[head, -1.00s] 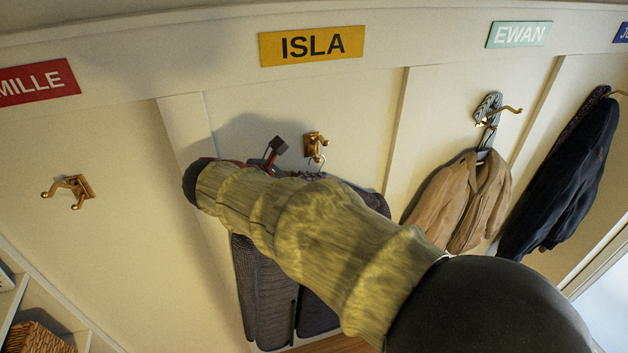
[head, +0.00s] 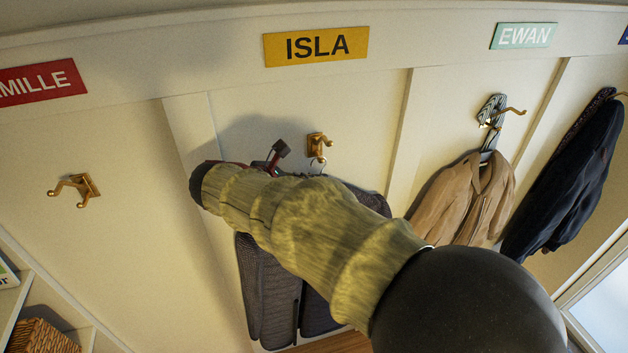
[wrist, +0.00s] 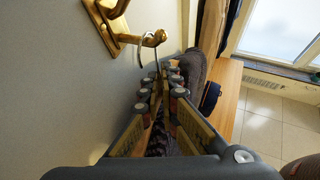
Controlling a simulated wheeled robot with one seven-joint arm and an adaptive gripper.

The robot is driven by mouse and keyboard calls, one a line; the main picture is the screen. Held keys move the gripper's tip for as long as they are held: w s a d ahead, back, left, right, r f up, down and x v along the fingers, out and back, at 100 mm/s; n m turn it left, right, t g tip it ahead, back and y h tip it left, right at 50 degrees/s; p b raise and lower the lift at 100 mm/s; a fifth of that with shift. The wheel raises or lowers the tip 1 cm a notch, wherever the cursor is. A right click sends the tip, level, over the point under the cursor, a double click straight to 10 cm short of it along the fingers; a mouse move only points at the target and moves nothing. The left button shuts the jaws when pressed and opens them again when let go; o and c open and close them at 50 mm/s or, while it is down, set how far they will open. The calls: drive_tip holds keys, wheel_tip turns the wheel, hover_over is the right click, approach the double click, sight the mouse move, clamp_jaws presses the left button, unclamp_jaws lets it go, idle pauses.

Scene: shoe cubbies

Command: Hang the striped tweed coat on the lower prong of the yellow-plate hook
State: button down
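The yellow-plate hook is a brass hook (head: 319,146) on the wall below the yellow ISLA plate (head: 316,46). The striped tweed coat (head: 268,290) is dark grey and hangs below it, largely hidden behind my arm. In the wrist view, the brass hook (wrist: 118,28) is at the top, and the coat's thin wire hanger loop (wrist: 143,50) is at its lower prong (wrist: 154,39). I cannot tell whether the loop bears on the prong. My gripper (wrist: 163,82) is just below the prong, its fingers close together on the hanger's neck. In the head view my arm hides most of the gripper.
An empty brass hook (head: 76,188) is to the left. A tan coat (head: 466,200) hangs under the EWAN plate (head: 523,36), and a navy coat (head: 567,185) hangs farther right. A basket (head: 42,337) sits in shelving at lower left. A wooden bench (wrist: 226,95) shows in the wrist view.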

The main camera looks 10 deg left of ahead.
drive_tip(key=c, duration=2.5)
unclamp_jaws()
drive_tip(key=shift+r, duration=0.25)
drive_tip(key=shift+c, duration=0.2)
drive_tip(key=o, duration=0.6)
drive_tip(key=shift+f, duration=0.15)
drive_tip(key=shift+s+f, duration=0.15)
drive_tip(key=shift+f, duration=0.05)
drive_tip(key=v, duration=1.2)
drive_tip(key=shift+r, duration=0.15)
